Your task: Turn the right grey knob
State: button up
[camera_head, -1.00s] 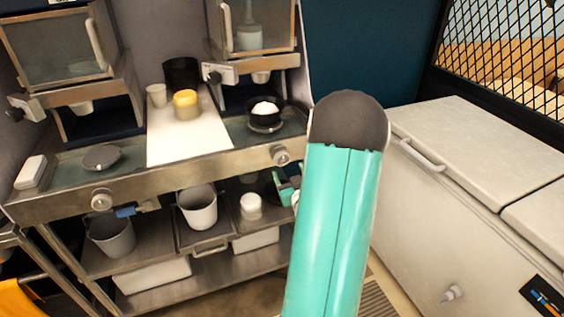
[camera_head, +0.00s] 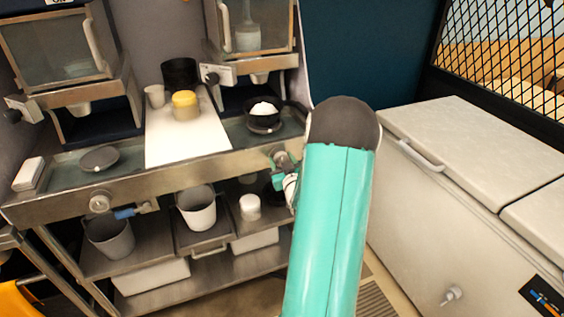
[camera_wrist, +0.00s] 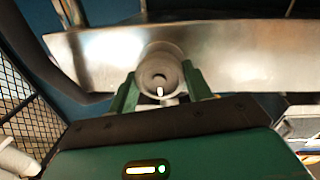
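The right grey knob (camera_head: 278,154) sits on the front metal panel of the counter, partly covered by my gripper (camera_head: 285,168) in the head view. In the wrist view the round knob (camera_wrist: 160,72) faces me, with a small white mark low on its face. My gripper (camera_wrist: 159,88) has one green finger on each side of the knob. The fingers stand apart; firm contact with the knob is not clear. The left grey knob (camera_head: 100,202) is on the same panel, away from my gripper.
Below the panel, a shelf holds a grey bucket (camera_head: 197,208) and a small white jar (camera_head: 250,207). On the counter are a black bowl (camera_head: 263,122) and a yellow-topped jar (camera_head: 186,106). A white chest freezer (camera_head: 480,160) stands at the right.

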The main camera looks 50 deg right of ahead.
jog(key=shift+a+m, duration=0.1)
jog(key=shift+m, duration=0.3)
jog(key=m+y, duration=0.1)
jog(key=m, duration=0.7)
jog(key=shift+m, duration=0.3)
jog(key=m, duration=0.4)
jog(key=shift+y, duration=0.3)
jog(key=m, duration=0.4)
jog(key=shift+m+y, duration=0.3)
jog(key=shift+m, duration=0.1)
jog(key=o, duration=0.9)
jog(key=shift+s, duration=0.1)
jog(key=shift+o, duration=0.2)
jog(key=shift+d, duration=0.2)
